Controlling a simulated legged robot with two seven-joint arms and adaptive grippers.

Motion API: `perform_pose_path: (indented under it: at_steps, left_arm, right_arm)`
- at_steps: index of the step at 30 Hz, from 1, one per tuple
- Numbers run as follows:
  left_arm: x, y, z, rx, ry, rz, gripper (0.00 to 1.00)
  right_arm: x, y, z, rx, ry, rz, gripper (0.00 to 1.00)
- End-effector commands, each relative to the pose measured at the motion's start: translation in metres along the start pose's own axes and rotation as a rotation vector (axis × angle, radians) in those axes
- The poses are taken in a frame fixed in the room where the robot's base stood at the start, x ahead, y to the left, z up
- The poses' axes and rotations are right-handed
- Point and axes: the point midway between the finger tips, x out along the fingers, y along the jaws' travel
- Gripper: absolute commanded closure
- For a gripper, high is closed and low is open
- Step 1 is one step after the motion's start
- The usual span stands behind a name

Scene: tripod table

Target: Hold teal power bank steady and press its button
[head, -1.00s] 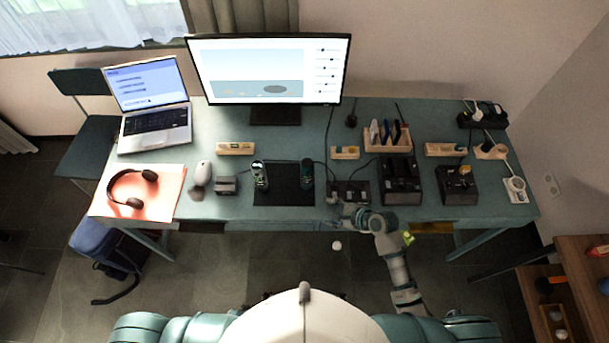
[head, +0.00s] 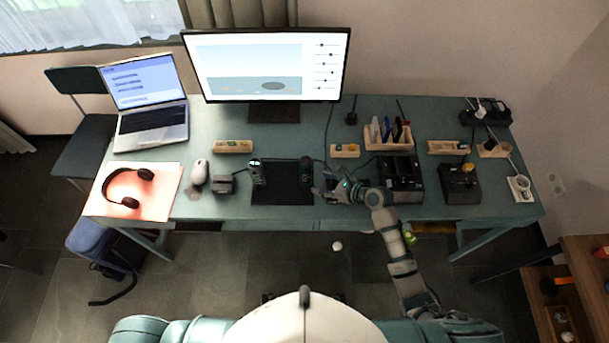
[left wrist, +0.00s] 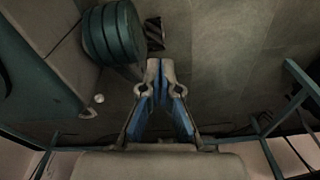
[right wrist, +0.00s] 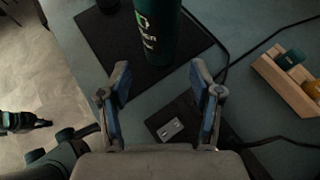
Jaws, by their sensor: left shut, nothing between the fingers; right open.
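A teal cylinder with a white and green label, the power bank (right wrist: 157,28), stands on a black mat (right wrist: 118,42) in the right wrist view. In the head view I take it to be the right-hand upright object (head: 306,171) on the mat. My right gripper (head: 325,187) is just right of it, open, with a gap to it. In the right wrist view the fingers (right wrist: 160,78) are spread with nothing between them. My left gripper (left wrist: 161,78) is shut and empty above the floor, out of the head view. I cannot make out the button.
Another upright dark object (head: 257,172) stands on the mat's left side. A dark box with light sockets (right wrist: 172,128) lies below the right fingers. A black multi-slot unit (head: 401,178) is to the right. A wooden holder (right wrist: 290,82) and cables lie nearby. The monitor (head: 268,65) stands behind.

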Motion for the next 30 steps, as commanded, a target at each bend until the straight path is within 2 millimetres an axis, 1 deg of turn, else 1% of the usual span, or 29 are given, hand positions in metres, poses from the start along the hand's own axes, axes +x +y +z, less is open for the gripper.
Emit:
perform_pose_path:
  at_steps: [3, 8, 15, 18, 22, 25, 30]
  left_arm:
    - [-0.003, 0.0, -0.02, -0.003, 0.011, 0.0, 1.0]
    - [-0.013, -0.001, -0.044, -0.006, 0.022, 0.001, 1.0]
    - [-0.034, -0.003, -0.075, -0.011, 0.038, 0.001, 1.0]
    - [-0.033, -0.003, -0.069, -0.011, 0.031, 0.0, 1.0]
    - [-0.032, -0.002, -0.069, -0.01, 0.032, 0.0, 1.0]
    - [-0.031, -0.002, -0.068, -0.01, 0.032, -0.001, 1.0]
    - [-0.03, -0.002, -0.069, -0.01, 0.032, 0.0, 1.0]
  right_arm:
    - [0.01, 0.001, -0.003, 0.001, 0.0, 0.002, 0.35]
    - [0.021, 0.001, -0.002, -0.002, 0.002, 0.0, 0.35]
    - [0.037, 0.002, -0.002, -0.002, 0.003, 0.001, 0.35]
    - [0.05, 0.002, 0.002, 0.002, 0.002, 0.002, 0.35]
    - [0.063, 0.002, 0.001, 0.001, 0.001, 0.001, 0.35]
    - [0.069, 0.001, 0.001, -0.001, 0.002, 0.001, 0.35]
    - [0.073, 0.001, 0.001, -0.002, 0.001, 0.001, 0.35]
